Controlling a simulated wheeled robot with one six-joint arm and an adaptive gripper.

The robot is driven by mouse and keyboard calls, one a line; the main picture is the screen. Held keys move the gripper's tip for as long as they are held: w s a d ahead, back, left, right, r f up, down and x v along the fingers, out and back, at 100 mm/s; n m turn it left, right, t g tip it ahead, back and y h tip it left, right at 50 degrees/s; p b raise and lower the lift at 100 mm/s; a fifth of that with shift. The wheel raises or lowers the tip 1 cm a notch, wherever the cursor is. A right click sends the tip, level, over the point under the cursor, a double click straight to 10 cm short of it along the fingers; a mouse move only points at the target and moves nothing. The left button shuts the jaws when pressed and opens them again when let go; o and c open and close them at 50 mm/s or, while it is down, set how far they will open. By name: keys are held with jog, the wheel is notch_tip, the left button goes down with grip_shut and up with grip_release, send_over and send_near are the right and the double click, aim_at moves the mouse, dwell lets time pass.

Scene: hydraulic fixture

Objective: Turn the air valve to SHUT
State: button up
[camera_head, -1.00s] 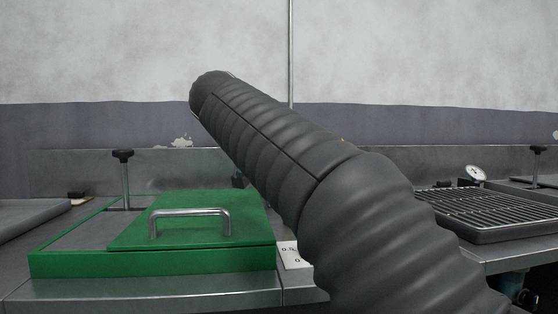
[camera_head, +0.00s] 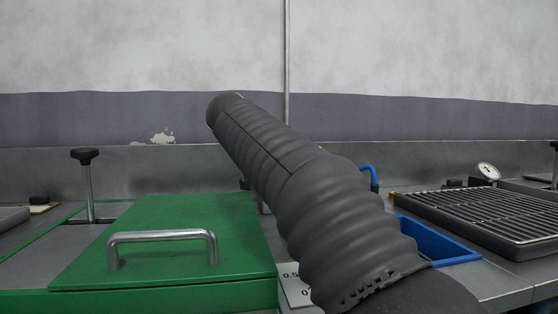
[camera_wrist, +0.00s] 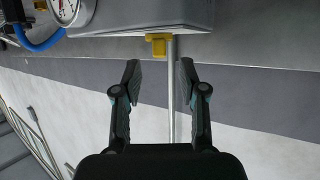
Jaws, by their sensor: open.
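In the wrist view a small yellow part (camera_wrist: 158,45), which may be the air valve's handle, sticks out from the edge of a grey metal box (camera_wrist: 140,14). I cannot read any SHUT mark or tell the valve's position. My gripper (camera_wrist: 160,74) is open and empty, its fingers apart on either side of the line to the yellow part. The yellow part lies beyond the fingertips, and I see no contact. In the head view my dark sleeved arm hides the gripper and the valve.
A green lidded box (camera_head: 165,235) stands at left and a black grille (camera_head: 485,215) at right. A blue-rimmed opening (camera_head: 440,245) is beside my arm. A gauge (camera_wrist: 70,8) and blue hose (camera_wrist: 38,42) sit near the grey box. A thin pipe (camera_wrist: 171,110) runs along the wall.

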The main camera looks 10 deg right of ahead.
jog(key=shift+x, duration=2.75)
grip_shut()
